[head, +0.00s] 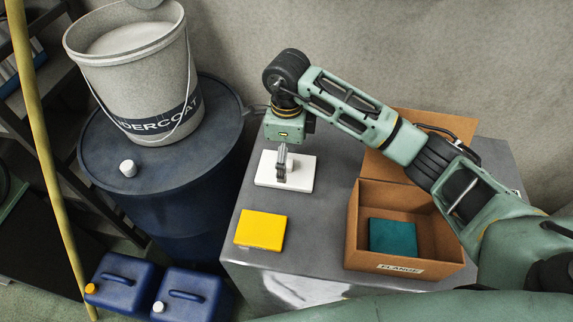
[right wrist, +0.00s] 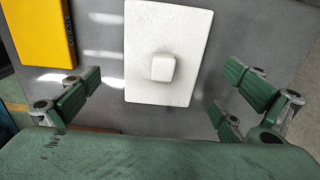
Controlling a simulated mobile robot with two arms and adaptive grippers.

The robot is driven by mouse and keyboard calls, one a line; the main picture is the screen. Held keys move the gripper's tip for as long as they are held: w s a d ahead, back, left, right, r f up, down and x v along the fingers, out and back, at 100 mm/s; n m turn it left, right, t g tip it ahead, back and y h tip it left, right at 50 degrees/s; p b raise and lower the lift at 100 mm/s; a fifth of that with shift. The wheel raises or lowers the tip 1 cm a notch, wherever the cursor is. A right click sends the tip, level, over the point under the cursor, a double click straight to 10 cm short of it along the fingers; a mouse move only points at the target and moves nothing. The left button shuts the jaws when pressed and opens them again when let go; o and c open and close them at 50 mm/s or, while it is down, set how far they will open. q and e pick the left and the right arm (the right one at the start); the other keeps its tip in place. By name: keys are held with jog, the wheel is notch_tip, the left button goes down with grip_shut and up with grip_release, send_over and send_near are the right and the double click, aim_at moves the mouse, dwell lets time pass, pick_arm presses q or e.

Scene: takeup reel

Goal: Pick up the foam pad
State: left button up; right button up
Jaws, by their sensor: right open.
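A flat white slab with a small raised white block on top, which looks like the foam pad (head: 302,181), lies on the grey cabinet top. It also shows in the right wrist view (right wrist: 150,90), with the block near its middle. My right gripper (head: 284,163) points down over this slab, open and empty. In the right wrist view its fingers (right wrist: 160,95) are spread wide on either side of the slab, with nothing between them. The exact height above the slab cannot be told. My left gripper is not in view.
A yellow block (head: 260,230) lies near the cabinet's front left edge. An open cardboard box (head: 363,233) with a teal block (head: 393,236) inside stands on the right. A blue drum (head: 110,170) bearing a bucket (head: 139,80) stands left, with blue jerrycans (head: 123,285) below.

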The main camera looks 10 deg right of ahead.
notch_tip(320, 180, down, 4)
jog(key=shift+w+r+p, duration=0.15)
jog(key=shift+r+p, duration=0.1)
jog(key=shift+p, duration=0.8)
jog(key=shift+f, duration=0.5)
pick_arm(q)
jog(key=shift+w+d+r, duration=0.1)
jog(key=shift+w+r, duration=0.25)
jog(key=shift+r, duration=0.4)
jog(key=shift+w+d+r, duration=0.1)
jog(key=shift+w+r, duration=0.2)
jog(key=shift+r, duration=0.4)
pick_arm(e)
jog(key=c, duration=0.7)
